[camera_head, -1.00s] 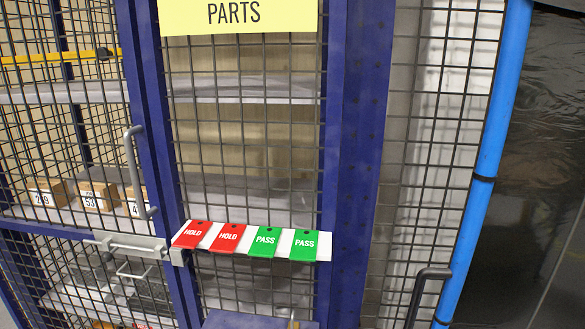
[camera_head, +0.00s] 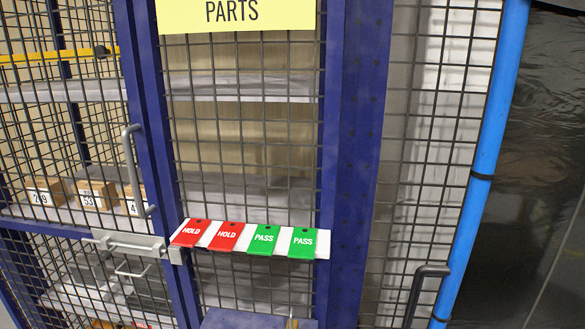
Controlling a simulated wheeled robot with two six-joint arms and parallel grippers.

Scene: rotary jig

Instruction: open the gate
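The gate (camera_head: 62,228) is a dark wire-mesh panel in a blue frame at the left. It appears closed against the blue post (camera_head: 157,150). A grey upright pull handle (camera_head: 132,165) is fixed near its right edge. Below the handle, a grey slide bolt (camera_head: 130,243) on a plate reaches right to a small bracket (camera_head: 178,255) at the post. The bolt looks horizontal and engaged, though its tip is hard to make out. Neither of my grippers is in view.
A white strip (camera_head: 323,246) on the middle mesh panel carries red HOLD tags (camera_head: 226,236) and green PASS tags (camera_head: 265,239) under a yellow PARTS sign (camera_head: 235,15). Numbered boxes (camera_head: 96,195) sit on a shelf behind the gate. A dark handle (camera_head: 420,290) and blue pole (camera_head: 482,165) stand right.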

